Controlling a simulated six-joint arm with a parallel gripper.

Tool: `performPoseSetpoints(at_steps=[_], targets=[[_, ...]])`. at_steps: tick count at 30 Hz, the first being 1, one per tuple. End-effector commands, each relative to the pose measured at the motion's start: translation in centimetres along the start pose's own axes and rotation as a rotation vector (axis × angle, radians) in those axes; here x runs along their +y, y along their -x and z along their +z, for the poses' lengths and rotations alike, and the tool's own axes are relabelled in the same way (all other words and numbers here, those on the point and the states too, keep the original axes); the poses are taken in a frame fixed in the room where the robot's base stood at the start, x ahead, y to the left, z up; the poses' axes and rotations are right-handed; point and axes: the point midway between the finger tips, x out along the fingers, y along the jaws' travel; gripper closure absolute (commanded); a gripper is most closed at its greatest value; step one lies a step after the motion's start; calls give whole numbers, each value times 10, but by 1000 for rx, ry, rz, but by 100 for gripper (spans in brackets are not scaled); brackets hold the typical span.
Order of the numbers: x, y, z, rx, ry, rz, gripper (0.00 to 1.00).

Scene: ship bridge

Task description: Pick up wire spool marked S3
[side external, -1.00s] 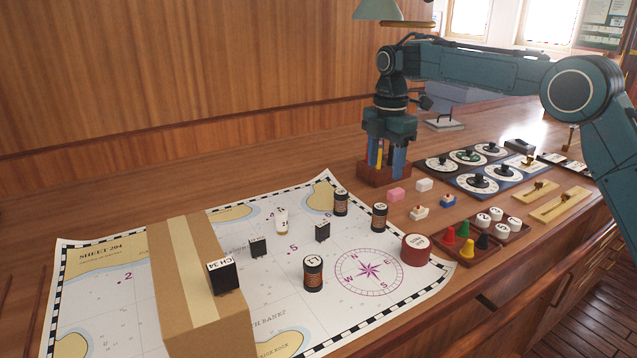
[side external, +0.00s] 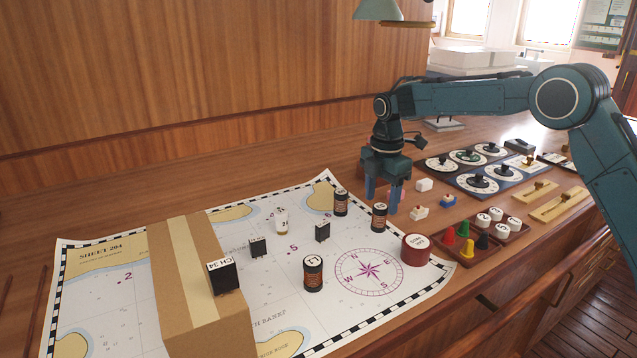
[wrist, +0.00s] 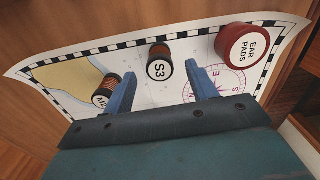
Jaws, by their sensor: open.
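The wire spool marked S3 (wrist: 158,66) is a dark cylinder with a copper-coloured band and a white top label. It stands upright on the chart, and in the side view it is the right one of two spools (side external: 379,218) near the chart's back edge. My gripper (side external: 382,203) is open and low, just behind it. In the wrist view my fingers (wrist: 160,76) point toward S3, which lies slightly beyond the gap between their tips. Nothing is between the fingers.
Another spool (side external: 341,203) stands left of S3, and it shows beside my left finger in the wrist view (wrist: 107,88). A red ear pads tin (side external: 415,250) is to the right. A spool marked L1 (side external: 313,274), small black blocks and a cardboard box (side external: 190,290) are on the chart.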

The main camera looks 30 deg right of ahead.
Motion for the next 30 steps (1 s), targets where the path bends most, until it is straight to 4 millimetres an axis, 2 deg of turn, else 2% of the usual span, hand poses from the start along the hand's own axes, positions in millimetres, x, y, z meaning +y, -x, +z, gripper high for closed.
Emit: performPoseSetpoints(at_steps=[8, 21, 30], targets=[[0, -4, 0, 0, 0, 0, 43], [0, -48, 0, 0, 0, 0, 43], [0, -52, 0, 0, 0, 1, 43]])
